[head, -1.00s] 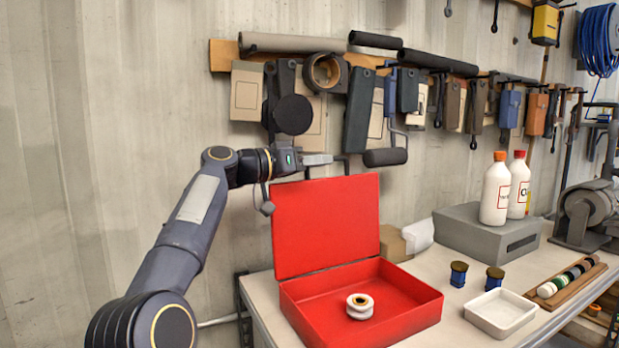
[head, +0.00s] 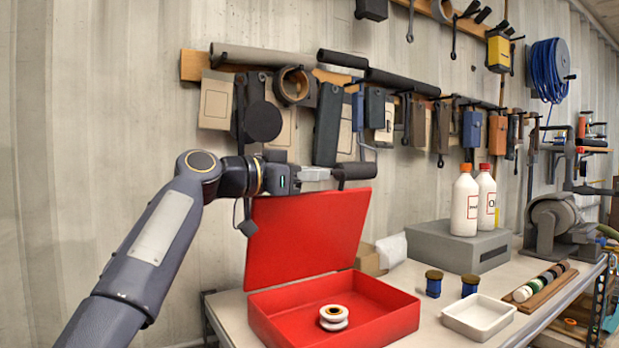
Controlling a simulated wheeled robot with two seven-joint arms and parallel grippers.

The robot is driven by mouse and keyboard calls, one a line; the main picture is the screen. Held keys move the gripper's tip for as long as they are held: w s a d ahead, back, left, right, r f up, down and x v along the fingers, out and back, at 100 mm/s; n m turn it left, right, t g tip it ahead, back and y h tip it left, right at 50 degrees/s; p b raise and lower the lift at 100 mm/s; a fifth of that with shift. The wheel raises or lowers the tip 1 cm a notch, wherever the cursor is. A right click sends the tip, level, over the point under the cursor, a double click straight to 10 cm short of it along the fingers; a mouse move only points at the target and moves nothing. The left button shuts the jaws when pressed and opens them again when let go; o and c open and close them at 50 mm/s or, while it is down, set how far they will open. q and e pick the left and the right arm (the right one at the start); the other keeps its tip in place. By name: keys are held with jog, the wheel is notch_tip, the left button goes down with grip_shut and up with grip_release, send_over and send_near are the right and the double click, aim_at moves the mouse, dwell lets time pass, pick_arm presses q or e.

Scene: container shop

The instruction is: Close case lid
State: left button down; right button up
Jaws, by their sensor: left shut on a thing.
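The red case (head: 392,320) stands open on the workbench. Its red lid (head: 305,240) stands up at the back, roughly upright. A white spool-like ring with a tan centre (head: 333,317) lies inside the case. My left gripper (head: 325,174) is at the lid's top edge, with its arm coming in from the left. My right gripper is not in view.
Right of the case are two blue spools (head: 433,284), a white tray (head: 478,316) and a wooden rack of discs (head: 540,284). A grey box (head: 455,246) bears two white bottles (head: 465,203). Tools hang on the wall behind the lid, including a dark roller (head: 356,171).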

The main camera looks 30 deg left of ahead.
pick_arm(q)
jog(key=c, duration=1.5)
grip_release()
jog(key=b+v, duration=0.2)
jog(key=v, duration=0.6)
jog(key=shift+w+d, duration=0.1)
